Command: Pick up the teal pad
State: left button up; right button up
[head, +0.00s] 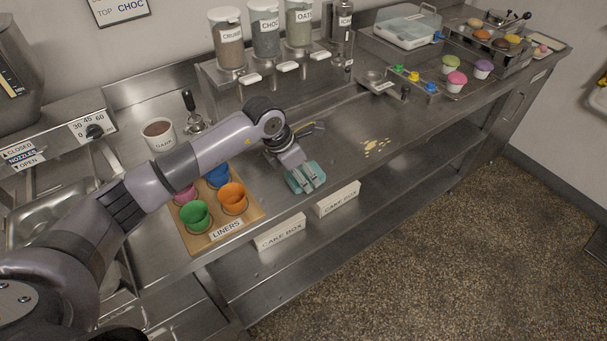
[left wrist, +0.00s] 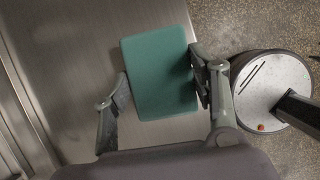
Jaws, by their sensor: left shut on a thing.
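The teal pad (head: 298,180) is at the front edge of the steel counter in the head view, under my left gripper (head: 306,178). In the left wrist view the teal pad (left wrist: 160,75) is a rounded rectangle between the two fingers of my left gripper (left wrist: 160,95). The left gripper is shut on the pad. I cannot tell whether the pad touches the counter or is just above it. My right gripper is not in view.
A liners board (head: 249,222) with several coloured cups lies left of the pad. Yellowish crumbs (head: 375,147) lie on the counter to the right. Two cake boxes (head: 338,199) are on the shelf below. Dispensers (head: 268,38) stand at the back. The counter's middle is mostly clear.

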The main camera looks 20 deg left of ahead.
pick_arm(q)
notch_tip(320, 180, up, 20)
jog(key=b, duration=0.4)
jog(key=shift+f, duration=0.25)
jog(key=o, duration=0.4)
jog(key=c, duration=0.5)
jog(key=shift+f, duration=0.1)
